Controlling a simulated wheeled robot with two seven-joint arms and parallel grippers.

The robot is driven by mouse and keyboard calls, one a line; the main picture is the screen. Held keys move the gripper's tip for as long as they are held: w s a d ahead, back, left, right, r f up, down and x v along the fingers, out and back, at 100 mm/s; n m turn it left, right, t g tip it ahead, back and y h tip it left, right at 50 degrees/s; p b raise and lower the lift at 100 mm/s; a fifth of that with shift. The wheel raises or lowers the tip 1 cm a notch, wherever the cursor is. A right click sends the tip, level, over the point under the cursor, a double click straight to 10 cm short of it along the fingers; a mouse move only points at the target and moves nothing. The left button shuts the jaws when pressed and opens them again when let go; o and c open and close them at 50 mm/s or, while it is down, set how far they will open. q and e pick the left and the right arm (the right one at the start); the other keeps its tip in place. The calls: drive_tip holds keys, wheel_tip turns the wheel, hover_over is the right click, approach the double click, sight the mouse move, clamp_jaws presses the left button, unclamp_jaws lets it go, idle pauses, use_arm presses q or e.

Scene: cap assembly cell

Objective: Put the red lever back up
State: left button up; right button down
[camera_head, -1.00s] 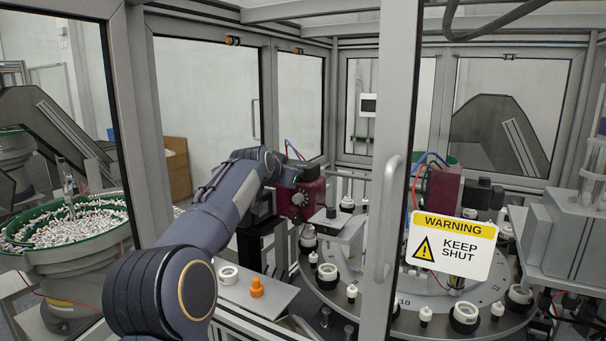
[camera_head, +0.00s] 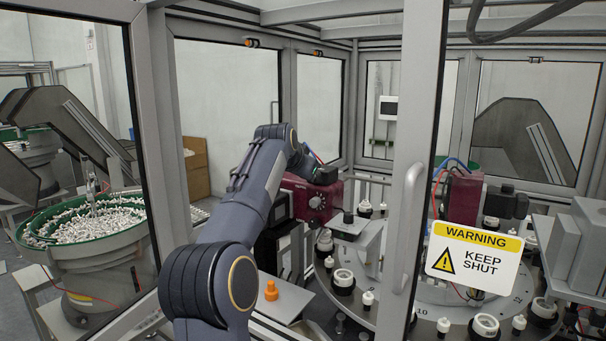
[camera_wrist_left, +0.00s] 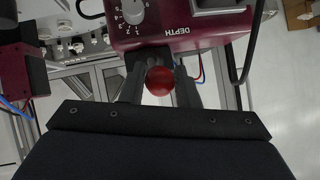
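In the left wrist view a round red knob (camera_wrist_left: 159,80), likely the red lever's end, sits between the two dark fingers of my left gripper (camera_wrist_left: 158,88), below a dark red unit (camera_wrist_left: 180,22) with a dial marked DEPTH. A finger lies on either side of the knob. I cannot tell whether they press on it. The lever's shaft is hidden. In the head view my left arm reaches to the dark red unit (camera_head: 314,199) at the table's left side. The gripper and lever cannot be made out there. My right gripper is out of view.
A glass door frame with a handle (camera_head: 409,229) and a warning sign (camera_head: 473,260) stands at the right. An orange part (camera_head: 271,290) lies on a grey plate beside the round indexing table (camera_head: 399,321). A parts bowl (camera_head: 95,265) stands at the left.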

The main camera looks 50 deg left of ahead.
use_arm(q)
drive_tip(key=o, duration=0.3)
drive_tip(key=shift+w, duration=0.1)
drive_tip(key=shift+s+d+r, duration=0.2)
drive_tip(key=shift+s, duration=0.15)
drive_tip(key=b+v, duration=0.1)
drive_tip(key=v, duration=0.6)
drive_tip(key=shift+b, duration=0.4)
